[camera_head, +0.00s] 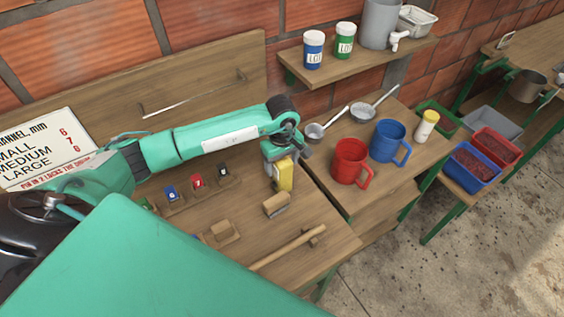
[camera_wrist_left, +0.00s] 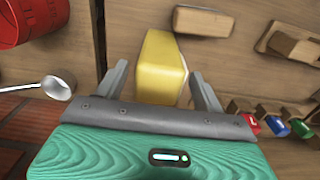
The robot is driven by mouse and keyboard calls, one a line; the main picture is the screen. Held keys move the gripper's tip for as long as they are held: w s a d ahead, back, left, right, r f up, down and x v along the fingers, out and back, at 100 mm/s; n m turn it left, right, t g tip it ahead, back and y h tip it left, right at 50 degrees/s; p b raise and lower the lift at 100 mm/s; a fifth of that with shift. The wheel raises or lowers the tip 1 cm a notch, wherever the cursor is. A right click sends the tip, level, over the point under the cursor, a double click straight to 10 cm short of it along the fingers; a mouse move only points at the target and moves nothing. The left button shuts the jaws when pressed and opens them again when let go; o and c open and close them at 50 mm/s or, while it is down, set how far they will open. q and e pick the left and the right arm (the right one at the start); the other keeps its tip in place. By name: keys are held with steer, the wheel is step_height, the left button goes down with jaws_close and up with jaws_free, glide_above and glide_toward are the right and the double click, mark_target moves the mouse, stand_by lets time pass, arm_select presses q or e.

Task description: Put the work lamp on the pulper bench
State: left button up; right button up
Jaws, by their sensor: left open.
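A yellow upright thing (camera_head: 286,174), likely the work lamp, is at the right part of the wooden bench (camera_head: 255,232) below the channel sign. It also shows in the left wrist view (camera_wrist_left: 160,68). My left gripper (camera_head: 279,166) is open, with one finger on each side of the yellow thing in the wrist view. I cannot tell whether the fingers touch it, or whether its base rests on the bench. My right gripper is not in view.
A wooden block (camera_head: 276,205) and a wooden-handled tool (camera_head: 288,248) lie nearby. Small blue, red and black-tagged pieces (camera_head: 196,181) stand left. A red mug (camera_head: 351,163), blue mug (camera_head: 389,141) and ladles (camera_head: 316,131) occupy the adjoining table. A shelf (camera_head: 300,72) holds jars.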

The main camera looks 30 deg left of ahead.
arm_select(q)
steer(key=shift+r, duration=0.1)
steer(key=shift+r+p, duration=0.15)
steer(key=shift+p, duration=0.15)
step_height(320, 180, up, 12)
steer(key=b, duration=0.5)
steer(key=shift+b, duration=0.3)
